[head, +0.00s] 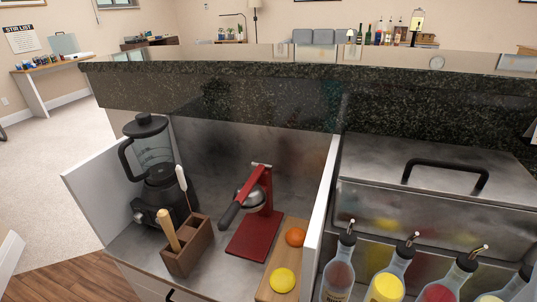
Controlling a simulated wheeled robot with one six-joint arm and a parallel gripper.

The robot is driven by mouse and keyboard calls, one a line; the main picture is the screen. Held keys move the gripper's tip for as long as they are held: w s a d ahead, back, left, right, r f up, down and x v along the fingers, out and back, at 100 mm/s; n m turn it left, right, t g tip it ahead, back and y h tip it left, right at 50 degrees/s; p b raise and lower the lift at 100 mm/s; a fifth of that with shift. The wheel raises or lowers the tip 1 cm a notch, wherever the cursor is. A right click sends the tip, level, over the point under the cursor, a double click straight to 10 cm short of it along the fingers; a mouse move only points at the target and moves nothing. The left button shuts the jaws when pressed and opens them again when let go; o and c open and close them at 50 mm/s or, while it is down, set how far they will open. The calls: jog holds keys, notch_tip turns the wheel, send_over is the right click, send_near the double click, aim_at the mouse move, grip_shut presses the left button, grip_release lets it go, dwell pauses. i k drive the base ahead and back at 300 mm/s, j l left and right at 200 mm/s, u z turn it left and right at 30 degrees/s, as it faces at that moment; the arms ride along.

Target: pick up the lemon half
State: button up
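The lemon half (283,280) is a round, bright yellow piece at the bottom centre of the head view. It lies on the near part of a narrow wooden board (262,291), with its yellow side up. An orange fruit (295,237) lies behind it on the same board, a little apart. My gripper does not show in this view, so its state and its place relative to the lemon half cannot be seen.
A red citrus press (252,238) stands left of the board. Further left are a wooden holder (189,249) with tools and a black blender (154,170). A white divider (321,215) rises right of the board, with several pour-spout bottles (386,286) beyond. A dark stone counter (300,95) runs behind.

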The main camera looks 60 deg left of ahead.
aim_at(282, 280)
jog(key=k+l+u, duration=0.1)
jog(key=u, duration=1.05)
jog(key=j+z, duration=0.35)
jog(key=j, duration=0.15)
jog(key=j+z, duration=0.35)
jog(key=j, duration=0.2)
jog(key=j+z, duration=0.3)
jog(key=j, duration=0.25)
jog(key=k, duration=0.65)
